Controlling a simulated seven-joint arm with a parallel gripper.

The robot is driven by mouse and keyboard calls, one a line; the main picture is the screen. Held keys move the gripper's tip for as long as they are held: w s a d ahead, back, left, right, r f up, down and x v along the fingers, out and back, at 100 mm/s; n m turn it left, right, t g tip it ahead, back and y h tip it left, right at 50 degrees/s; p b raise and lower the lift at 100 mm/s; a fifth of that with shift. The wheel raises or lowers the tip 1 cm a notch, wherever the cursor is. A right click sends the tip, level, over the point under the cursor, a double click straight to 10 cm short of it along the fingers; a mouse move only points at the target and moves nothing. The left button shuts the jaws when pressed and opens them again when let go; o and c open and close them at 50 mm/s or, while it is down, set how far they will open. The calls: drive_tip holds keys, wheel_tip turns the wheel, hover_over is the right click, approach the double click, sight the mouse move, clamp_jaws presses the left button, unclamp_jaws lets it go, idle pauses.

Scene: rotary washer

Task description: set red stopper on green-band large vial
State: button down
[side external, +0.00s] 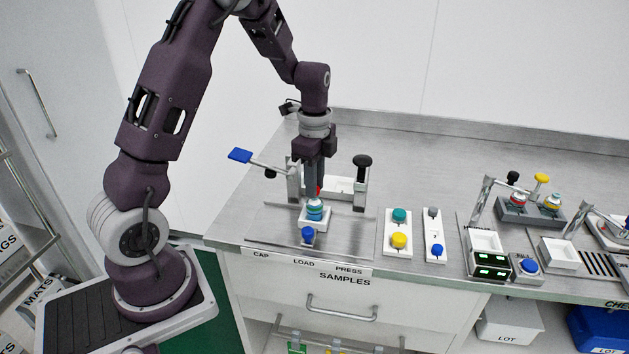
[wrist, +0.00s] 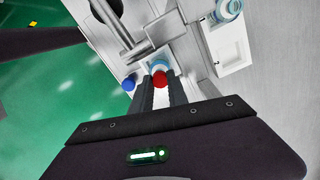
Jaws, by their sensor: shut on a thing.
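The red stopper (side external: 317,190) is held between the fingertips of my gripper (side external: 316,184), which points straight down. It also shows between the fingertips in the wrist view (wrist: 160,81). Directly below it, a vial (side external: 315,209) with a green-blue band stands upright in a white holder on the LOAD spot. In the wrist view the vial's pale blue rim (wrist: 159,65) shows just beyond the stopper, partly hidden by it. The stopper is at or just above the vial's mouth; I cannot tell whether they touch.
A blue-handled lever (side external: 240,155) and a black-knobbed post (side external: 362,163) flank my gripper. A blue button (side external: 307,235) is in front of the holder. Another vial (wrist: 228,10) is in the white tray (wrist: 232,50). Button panels (side external: 398,232) stand to the right.

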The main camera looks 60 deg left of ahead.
drive_tip(key=shift+f, duration=0.1)
drive_tip(key=c, duration=1.2)
unclamp_jaws()
wheel_tip(320, 180, up, 7)
drive_tip(key=shift+f, duration=0.15)
drive_tip(key=shift+d+r, duration=0.2)
drive_tip(key=shift+r, duration=0.2)
drive_tip(key=s+d+r+n+t, duration=0.4)
drive_tip(key=s+d+r+n, duration=0.3)
drive_tip(key=s+d+r, duration=0.5)
drive_tip(key=s+d+f+n+t, duration=0.1)
drive_tip(key=s+d+n, duration=0.2)
drive_tip(key=s, duration=0.6)
drive_tip(key=shift+s+f+n+t, duration=0.3)
drive_tip(key=shift+s+f+n, duration=0.1)
drive_tip(key=shift+n, duration=0.6)
